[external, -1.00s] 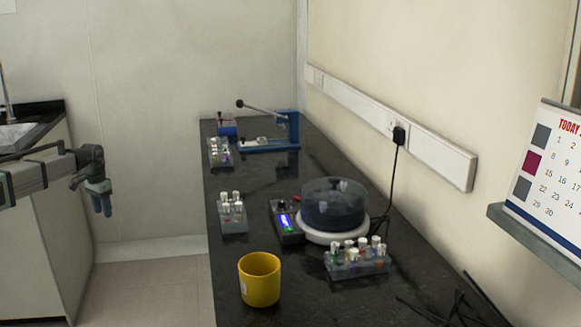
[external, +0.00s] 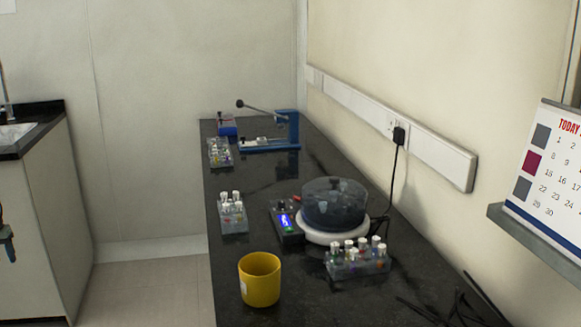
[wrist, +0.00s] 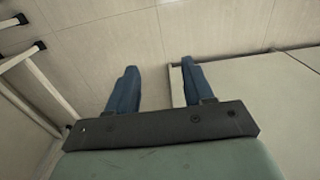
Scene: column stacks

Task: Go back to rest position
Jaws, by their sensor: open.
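My gripper (wrist: 157,88) shows in the wrist view with its two blue fingers spread apart. Nothing is between them, and pale floor tiles lie beyond. In the external view only a small part of my gripper (external: 6,246) shows at the far left edge, well away from the black bench (external: 235,185). The rest of the arm is outside that picture.
The bench holds a centrifuge (external: 335,205), a yellow cup (external: 260,279), tube racks (external: 358,260) and a blue lever press (external: 270,140). A sink counter (external: 35,125) stands at left. Open floor (external: 150,285) lies between. White metal legs (wrist: 35,75) show in the wrist view.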

